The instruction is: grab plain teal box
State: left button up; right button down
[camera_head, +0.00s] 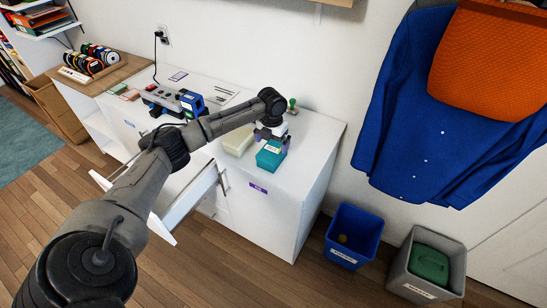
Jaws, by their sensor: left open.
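A teal box (269,160) sits on the right part of the white cabinet top (305,165), near its front edge. It has a pale patch on top that is too small to read. My left arm reaches in from the lower left, and my left gripper (272,136) points down over the back of the teal box. The gripper is open. I cannot tell whether its fingers touch the box. My right gripper is not in view.
A cream box (238,141) lies just left of the teal box. A small stamp-like item (292,106) stands behind the gripper. A blue device (192,104) is further left. A drawer (190,200) is pulled open below. Blue (351,238) and grey (428,266) bins stand right.

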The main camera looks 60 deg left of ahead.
aim_at(272, 149)
pick_arm(q)
jog(key=shift+f, duration=0.7)
jog(key=shift+w+a+f+b, duration=0.15)
jog(key=shift+f+b, duration=0.85)
jog(key=shift+f, duration=1.6)
jog(key=shift+r, duration=0.1)
jog(key=shift+c, duration=0.8)
jog(key=c, duration=0.7)
jog(key=shift+o, duration=0.2)
jog(key=shift+r, duration=0.1)
